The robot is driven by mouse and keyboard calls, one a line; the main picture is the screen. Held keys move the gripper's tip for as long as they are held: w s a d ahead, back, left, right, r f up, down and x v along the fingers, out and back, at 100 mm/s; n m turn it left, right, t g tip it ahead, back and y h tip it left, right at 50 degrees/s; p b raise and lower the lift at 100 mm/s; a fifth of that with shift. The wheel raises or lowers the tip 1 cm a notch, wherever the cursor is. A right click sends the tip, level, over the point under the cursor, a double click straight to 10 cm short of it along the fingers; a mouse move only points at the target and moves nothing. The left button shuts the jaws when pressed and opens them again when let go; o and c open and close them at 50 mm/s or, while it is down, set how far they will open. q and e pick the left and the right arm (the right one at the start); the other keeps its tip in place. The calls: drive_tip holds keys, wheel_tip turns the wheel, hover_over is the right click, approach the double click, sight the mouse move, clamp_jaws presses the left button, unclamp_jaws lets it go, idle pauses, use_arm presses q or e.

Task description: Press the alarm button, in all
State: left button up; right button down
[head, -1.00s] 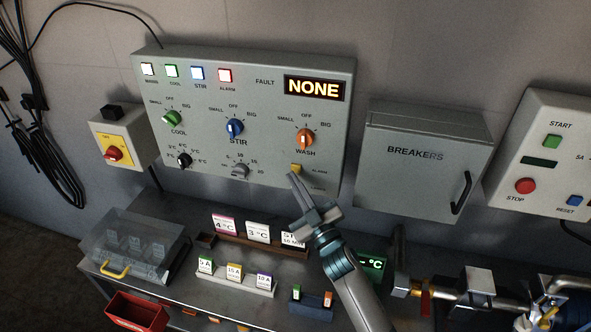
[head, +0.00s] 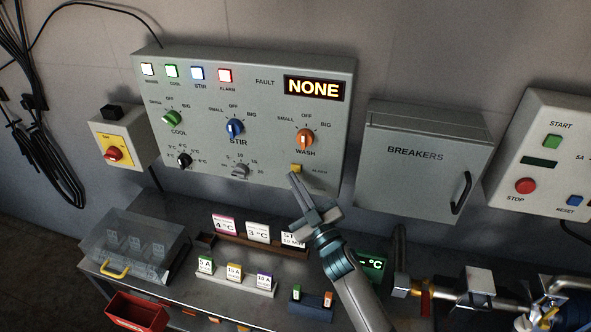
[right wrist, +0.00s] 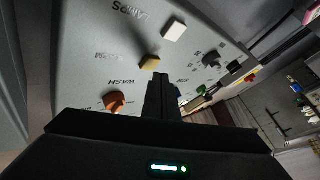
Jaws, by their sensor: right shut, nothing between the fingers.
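The alarm button (head: 295,168) is a small yellow square at the lower right of the grey control panel (head: 270,120). It also shows in the right wrist view (right wrist: 149,61), just beyond my fingertips. My right gripper (head: 293,178) is shut and empty, its tips pointing up at the panel just below the button. In the right wrist view the closed fingers (right wrist: 158,78) end close to the yellow button; I cannot tell whether they touch it. My left gripper is not in view.
The orange wash knob (head: 305,139) sits above the button. A white button (right wrist: 173,30) is beside it in the right wrist view. The fault display (head: 314,88) reads NONE. The breakers box (head: 415,185) is to the right. Card racks (head: 262,288) stand on the bench below.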

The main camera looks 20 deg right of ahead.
drive_tip(key=shift+w+d, duration=0.45)
drive_tip(key=shift+w, duration=0.25)
idle(1.7)
drive_tip(key=shift+s, duration=0.1)
drive_tip(key=shift+s+a, duration=0.45)
drive_tip(key=shift+s, duration=0.2)
idle(0.3)
drive_tip(key=s+a, duration=0.1)
drive_tip(key=s, duration=0.1)
drive_tip(key=s+a+p, duration=0.1)
drive_tip(key=s, duration=0.1)
drive_tip(key=shift+a, duration=0.4)
drive_tip(key=shift+s, duration=0.1)
idle(0.7)
